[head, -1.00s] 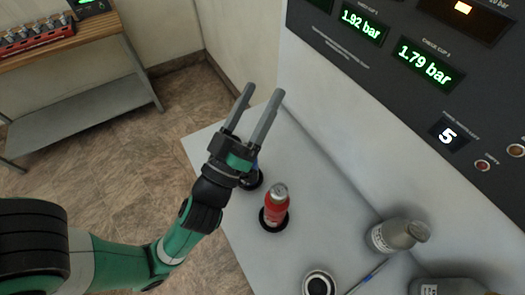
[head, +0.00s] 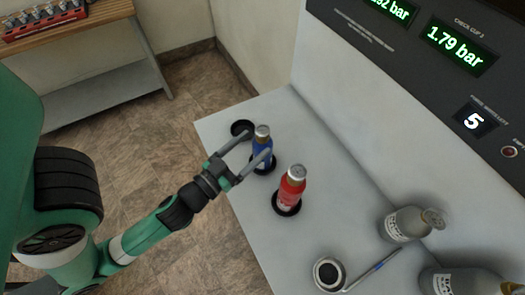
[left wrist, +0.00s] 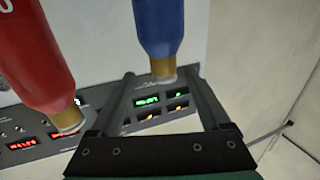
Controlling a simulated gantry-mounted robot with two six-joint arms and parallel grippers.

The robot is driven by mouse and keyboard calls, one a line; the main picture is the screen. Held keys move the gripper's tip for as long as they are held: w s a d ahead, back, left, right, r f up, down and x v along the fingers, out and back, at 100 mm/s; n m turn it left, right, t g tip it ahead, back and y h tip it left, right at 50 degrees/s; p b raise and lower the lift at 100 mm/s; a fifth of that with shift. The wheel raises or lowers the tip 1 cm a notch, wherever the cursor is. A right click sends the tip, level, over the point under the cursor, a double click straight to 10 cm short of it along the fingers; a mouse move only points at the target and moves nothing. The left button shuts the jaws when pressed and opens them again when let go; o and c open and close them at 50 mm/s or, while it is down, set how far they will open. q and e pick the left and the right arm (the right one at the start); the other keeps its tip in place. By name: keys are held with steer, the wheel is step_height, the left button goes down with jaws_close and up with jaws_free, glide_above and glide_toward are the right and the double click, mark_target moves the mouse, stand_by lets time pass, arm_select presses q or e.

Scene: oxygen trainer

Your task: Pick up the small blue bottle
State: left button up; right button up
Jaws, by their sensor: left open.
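The small blue bottle (head: 261,144) with a metallic cap stands upright in a black ring holder near the far end of the grey-white bench top. My left gripper (head: 259,142) is open, one finger on each side of the bottle's upper part. In the left wrist view the blue bottle (left wrist: 158,25) shows upside down, its gold cap between the fingertips of my left gripper (left wrist: 161,74). Whether a finger touches it I cannot tell. The lower part of the bottle is partly hidden by a finger. My right gripper is not in view.
A red bottle (head: 291,187) stands in its own black holder close by and shows in the left wrist view (left wrist: 35,55). An empty black ring (head: 242,129) lies behind.

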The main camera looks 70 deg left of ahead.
mark_target(259, 138)
arm_select(q)
steer(key=x, duration=0.1)
steer(key=p+x, duration=0.1)
steer(key=shift+w+a+r, duration=0.2)
steer(key=shift+w+r, duration=0.15)
steer(key=shift+w+f, duration=0.2)
steer(key=shift+w+a+p, duration=0.15)
steer(key=shift+a+p, duration=0.1)
steer(key=shift+p, duration=0.2)
steer(key=p+x, duration=0.2)
steer(key=x, duration=0.2)
steer(key=shift+a+f, duration=0.1)
steer(key=shift+a, duration=0.05)
steer(key=shift+w+a+f, duration=0.15)
steer(key=shift+w+f, duration=0.05)
steer(key=shift+w, duration=0.05)
jaws_close()
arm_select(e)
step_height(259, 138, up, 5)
arm_select(q)
steer(key=shift+r, duration=0.1)
